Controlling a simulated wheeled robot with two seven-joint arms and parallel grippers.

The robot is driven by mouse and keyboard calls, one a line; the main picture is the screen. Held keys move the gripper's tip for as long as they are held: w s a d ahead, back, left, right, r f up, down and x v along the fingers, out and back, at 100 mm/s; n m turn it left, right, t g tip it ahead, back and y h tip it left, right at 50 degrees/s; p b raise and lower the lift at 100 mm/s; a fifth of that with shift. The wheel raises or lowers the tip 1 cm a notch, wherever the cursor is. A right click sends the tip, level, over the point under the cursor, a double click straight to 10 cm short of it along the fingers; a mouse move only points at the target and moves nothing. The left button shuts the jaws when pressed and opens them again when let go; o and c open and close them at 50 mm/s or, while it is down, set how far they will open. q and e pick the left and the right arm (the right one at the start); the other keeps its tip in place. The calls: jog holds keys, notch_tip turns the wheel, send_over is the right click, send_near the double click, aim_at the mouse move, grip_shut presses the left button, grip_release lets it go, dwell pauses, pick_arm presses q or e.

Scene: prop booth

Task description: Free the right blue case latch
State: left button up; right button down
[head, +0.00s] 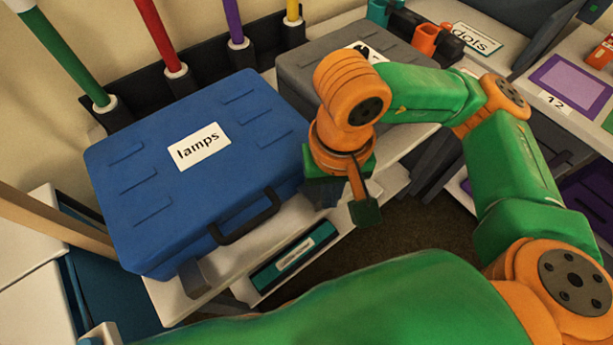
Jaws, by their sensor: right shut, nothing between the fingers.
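The blue case (205,115) labelled "lamps" lies with its lid down on a white shelf at the left. Its black handle (248,220) is on the front side. I cannot make out the right latch; that end of the front side is partly behind my right gripper. A grey piece (192,276) shows low at the left of the front side; I cannot tell whether it is a latch. My right gripper (364,207) points down just right of the case's front right corner, shut and empty, and appears apart from the case. My left gripper is out of view.
A grey case (305,70) stands behind my right arm. Coloured poles (160,35) stand in a black rack behind the blue case. A teal box (295,258) sits on a lower shelf. Dark floor is open below my right gripper. A purple-topped tray (570,85) is at the right.

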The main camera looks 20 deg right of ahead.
notch_tip(320, 180, up, 6)
jog(key=p, duration=0.3)
jog(key=shift+d, duration=0.15)
dwell(0.3)
